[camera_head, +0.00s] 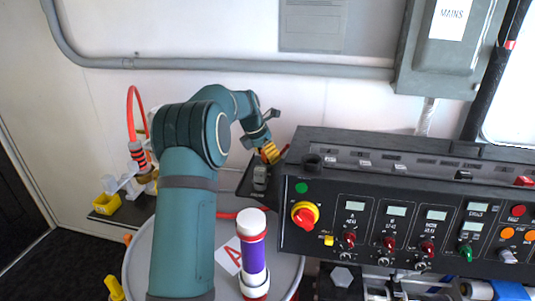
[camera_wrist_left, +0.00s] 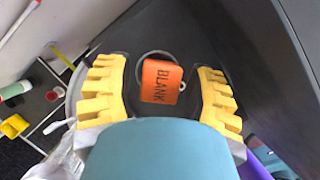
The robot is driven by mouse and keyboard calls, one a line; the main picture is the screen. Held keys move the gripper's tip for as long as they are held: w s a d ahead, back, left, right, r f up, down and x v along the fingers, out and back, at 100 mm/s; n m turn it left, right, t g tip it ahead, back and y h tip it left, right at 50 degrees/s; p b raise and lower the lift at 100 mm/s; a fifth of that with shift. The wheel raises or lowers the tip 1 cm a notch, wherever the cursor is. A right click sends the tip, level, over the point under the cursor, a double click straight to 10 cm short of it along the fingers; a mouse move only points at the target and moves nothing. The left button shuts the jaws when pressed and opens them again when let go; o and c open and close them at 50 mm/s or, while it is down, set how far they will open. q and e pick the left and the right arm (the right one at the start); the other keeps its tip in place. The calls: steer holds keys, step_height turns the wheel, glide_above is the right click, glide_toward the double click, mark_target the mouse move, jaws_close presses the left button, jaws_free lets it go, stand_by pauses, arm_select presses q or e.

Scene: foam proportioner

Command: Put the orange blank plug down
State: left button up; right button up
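The orange blank plug (camera_wrist_left: 161,80), a block lettered "BLANK", shows in the left wrist view on or just above a dark surface with a ring-shaped mark behind it. My left gripper (camera_wrist_left: 160,92) has its two yellow fingers spread wide on either side of the plug, with a gap on both sides. In the head view my left gripper (camera_head: 270,153) reaches over the small dark tray (camera_head: 245,187) left of the console. I cannot make out the plug there. My right gripper is not in view.
The black control console (camera_head: 400,215) with knobs and displays stands close on the right. A drum lid (camera_head: 205,275) carries a purple cylinder (camera_head: 254,262) with a white cap. A yellow cup (camera_head: 107,204) and an orange hose (camera_head: 132,105) are at the left.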

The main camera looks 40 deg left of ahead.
arm_select(q)
steer(key=v, duration=1.2)
steer(key=shift+r+p, duration=0.25)
steer(key=shift+p, duration=0.15)
